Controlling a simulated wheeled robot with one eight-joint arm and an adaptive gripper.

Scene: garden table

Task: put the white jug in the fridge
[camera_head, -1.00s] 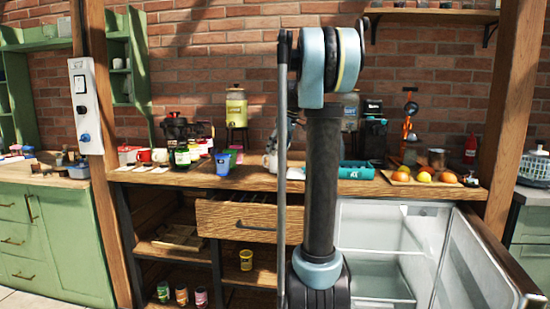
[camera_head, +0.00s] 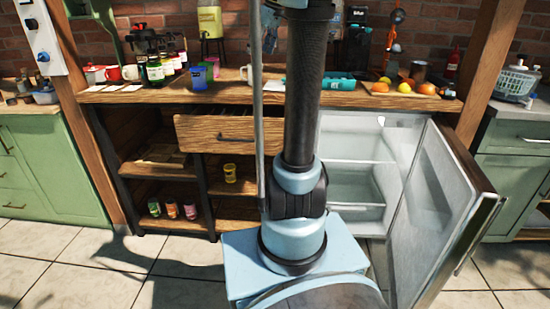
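A white jug or mug (camera_head: 246,74) stands on the wooden counter, partly covered by a thin rod of my arm; its full shape cannot be made out. The fridge (camera_head: 350,158) is under the counter at the right. Its door (camera_head: 432,195) stands wide open to the right, and the shelves I can see look empty. My arm rises through the middle of the picture and covers part of the counter and the fridge's left side. My gripper cannot be made out behind the arm.
An open wooden drawer (camera_head: 228,132) juts out left of the fridge. The tiled floor (camera_head: 90,270) at left is clear.

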